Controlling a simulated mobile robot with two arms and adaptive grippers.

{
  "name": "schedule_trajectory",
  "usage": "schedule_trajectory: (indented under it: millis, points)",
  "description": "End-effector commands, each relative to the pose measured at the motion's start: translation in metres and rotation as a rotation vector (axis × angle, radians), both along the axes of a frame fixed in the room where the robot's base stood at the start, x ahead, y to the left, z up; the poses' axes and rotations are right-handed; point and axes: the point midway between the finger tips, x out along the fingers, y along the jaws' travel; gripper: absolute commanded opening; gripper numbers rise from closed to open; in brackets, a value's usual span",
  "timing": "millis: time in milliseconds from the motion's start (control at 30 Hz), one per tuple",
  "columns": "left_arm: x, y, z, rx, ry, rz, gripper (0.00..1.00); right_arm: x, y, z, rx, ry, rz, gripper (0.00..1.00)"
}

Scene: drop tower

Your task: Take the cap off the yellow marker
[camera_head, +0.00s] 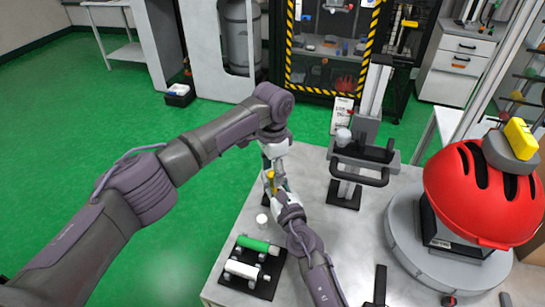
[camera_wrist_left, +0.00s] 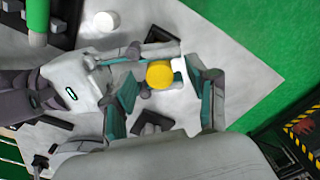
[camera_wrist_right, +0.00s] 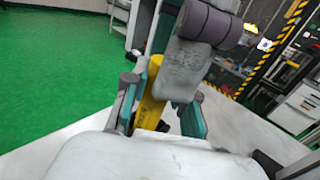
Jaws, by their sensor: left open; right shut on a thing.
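The yellow marker (camera_head: 270,181) stands roughly upright above the table's left part, between my two grippers. My right gripper (camera_wrist_right: 158,108) is shut on its body, which also shows in the right wrist view (camera_wrist_right: 152,104). My left gripper (camera_wrist_left: 164,96) comes from above and is open, with its fingers on either side of the marker's round yellow end (camera_wrist_left: 160,75). That end faces the left wrist camera. I cannot tell whether the left fingers touch it. The seam between cap and body is hidden by the grippers.
A dark rack (camera_head: 231,283) holds a green marker (camera_head: 258,244) and a white marker (camera_head: 242,270) at the table's front left. A small white round thing (camera_head: 262,219) stands behind it. A red helmet (camera_head: 478,192) and a grey stand (camera_head: 345,192) are to the right.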

Motion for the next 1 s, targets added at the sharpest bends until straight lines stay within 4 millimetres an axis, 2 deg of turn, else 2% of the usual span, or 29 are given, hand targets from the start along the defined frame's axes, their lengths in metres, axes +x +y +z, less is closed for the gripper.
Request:
schedule_trajectory:
  millis: [200, 467, 800, 833, 933, 967, 1000]
  points:
    - [-0.0003, -0.0004, -0.0134, 0.000, 0.001, 0.000, 0.59, 0.0000, 0.0000, -0.0003, 0.000, 0.001, 0.000, 0.00]
    - [-0.0003, -0.0004, -0.0141, 0.000, 0.001, 0.000, 0.59, 0.0000, 0.0000, -0.0003, 0.000, 0.001, 0.000, 0.00]
    - [-0.0004, -0.0002, -0.0139, 0.000, 0.001, 0.001, 0.02, 0.0002, -0.0007, -0.0003, 0.000, 0.000, -0.001, 0.00]
    - [-0.0002, 0.0000, -0.0140, 0.000, 0.001, 0.002, 0.00, 0.0002, -0.0007, -0.0003, 0.000, 0.000, -0.002, 0.00]
    - [0.0004, 0.0010, -0.0141, 0.001, 0.000, 0.004, 0.00, 0.0002, -0.0007, -0.0002, 0.000, 0.000, -0.002, 0.00]
    - [0.0006, 0.0012, -0.0142, 0.002, -0.001, 0.004, 0.41, 0.0001, -0.0007, -0.0002, 0.000, 0.000, -0.002, 0.00]
    - [0.0007, 0.0016, -0.0141, 0.002, -0.001, 0.005, 0.48, 0.0001, -0.0007, -0.0002, 0.000, 0.000, -0.002, 0.00]
